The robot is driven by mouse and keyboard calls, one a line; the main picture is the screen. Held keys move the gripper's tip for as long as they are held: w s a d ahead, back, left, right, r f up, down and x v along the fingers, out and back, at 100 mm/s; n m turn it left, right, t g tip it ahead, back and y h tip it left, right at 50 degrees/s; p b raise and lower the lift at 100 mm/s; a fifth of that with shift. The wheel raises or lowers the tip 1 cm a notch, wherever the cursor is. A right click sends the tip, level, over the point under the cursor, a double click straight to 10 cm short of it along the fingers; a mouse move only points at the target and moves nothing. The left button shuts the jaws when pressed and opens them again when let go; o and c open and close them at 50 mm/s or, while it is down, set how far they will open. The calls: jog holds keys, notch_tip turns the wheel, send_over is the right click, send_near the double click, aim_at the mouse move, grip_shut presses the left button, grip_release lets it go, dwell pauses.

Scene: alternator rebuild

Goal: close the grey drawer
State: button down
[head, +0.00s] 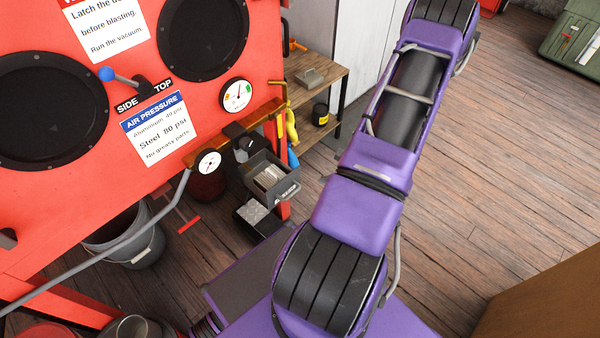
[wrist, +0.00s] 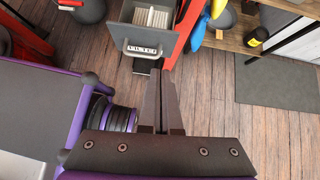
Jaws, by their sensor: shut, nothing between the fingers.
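The grey drawer (head: 284,195) is pulled out from a dark housing at the right end of the red cabinet in the head view. Pale, stick-like items show inside it. In the wrist view, the drawer (wrist: 128,32) is at top centre, with a light handle or label plate (wrist: 143,50) on its front. My gripper (wrist: 163,72) is shut and empty, its fingertips just below and right of the drawer front in the picture. I cannot tell whether they touch it.
The red cabinet (head: 60,185) has round black ports, signs and gauges. A second bin (head: 262,217) sits below the drawer. A wooden shelf (head: 325,75) stands behind, and a grey bucket (head: 135,243) is lower left.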

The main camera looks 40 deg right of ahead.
jog(key=m, duration=0.1)
send_near(294, 174)
notch_tip(294, 174, down, 4)
jog(key=w, duration=0.3)
jog(key=shift+a, duration=0.3)
jog(key=shift+w, duration=0.5)
jog(key=w+b, duration=0.1)
jog(key=w, duration=0.2)
jog(key=w+b, duration=0.2)
jog(key=w, duration=0.2)
jog(key=w+a+b, duration=0.1)
jog(key=w, duration=0.2)
jog(key=shift+w+f+b, duration=0.15)
jog(key=shift+w+b, duration=0.2)
jog(key=shift+w, duration=0.4)
jog(key=shift+s, duration=0.1)
